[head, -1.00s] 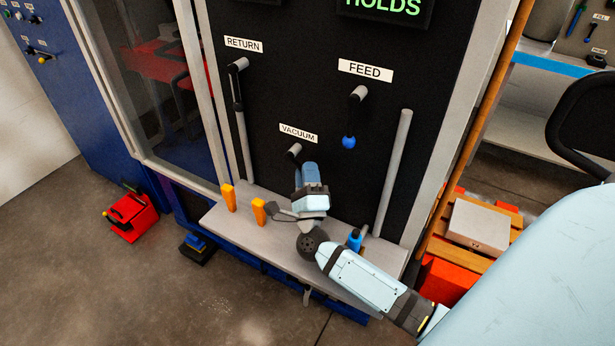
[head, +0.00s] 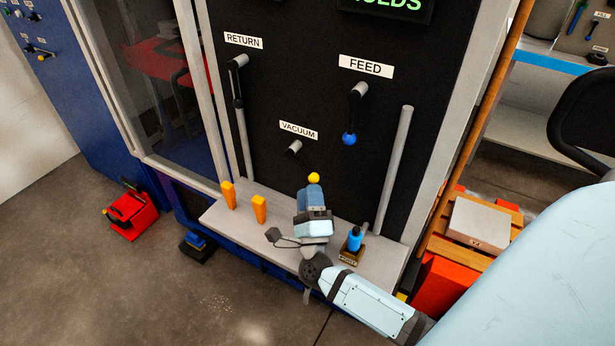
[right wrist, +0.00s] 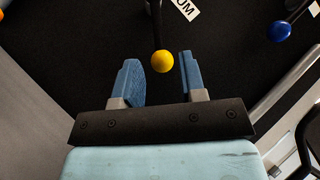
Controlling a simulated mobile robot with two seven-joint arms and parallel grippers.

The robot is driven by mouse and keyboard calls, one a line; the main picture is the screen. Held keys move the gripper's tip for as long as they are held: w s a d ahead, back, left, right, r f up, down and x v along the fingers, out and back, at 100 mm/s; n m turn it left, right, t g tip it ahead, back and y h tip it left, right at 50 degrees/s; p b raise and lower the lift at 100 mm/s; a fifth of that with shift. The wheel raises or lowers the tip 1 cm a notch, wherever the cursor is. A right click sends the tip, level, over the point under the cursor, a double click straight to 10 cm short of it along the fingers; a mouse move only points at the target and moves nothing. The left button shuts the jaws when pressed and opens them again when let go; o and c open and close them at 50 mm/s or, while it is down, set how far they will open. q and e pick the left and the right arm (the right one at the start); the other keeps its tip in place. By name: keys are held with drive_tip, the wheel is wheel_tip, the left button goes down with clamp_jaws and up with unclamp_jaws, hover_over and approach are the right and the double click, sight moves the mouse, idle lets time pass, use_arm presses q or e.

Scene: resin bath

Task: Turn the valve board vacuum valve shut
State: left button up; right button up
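The vacuum valve (head: 294,148) is on the black board under the VACUUM label (head: 298,130). Its lever runs down and slightly right to a yellow ball knob (head: 313,177). My right gripper (head: 313,190) is just below the knob in the head view and hides part of the ledge. In the right wrist view the two blue fingers of the right gripper (right wrist: 160,78) are apart with nothing held. The yellow knob (right wrist: 162,62) shows at the level of the gap's far end, and I cannot tell whether it is between the fingertips. My left gripper is not in view.
The feed lever with its blue knob (head: 349,139) hangs to the upper right, the return lever (head: 238,85) to the upper left. A grey pipe (head: 393,170) rises at right.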

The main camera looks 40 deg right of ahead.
drive_tip(key=v, duration=0.7)
drive_tip(key=shift+s+a+f, duration=0.15)
drive_tip(key=shift+s+f, duration=0.05)
drive_tip(key=shift+s, duration=0.1)
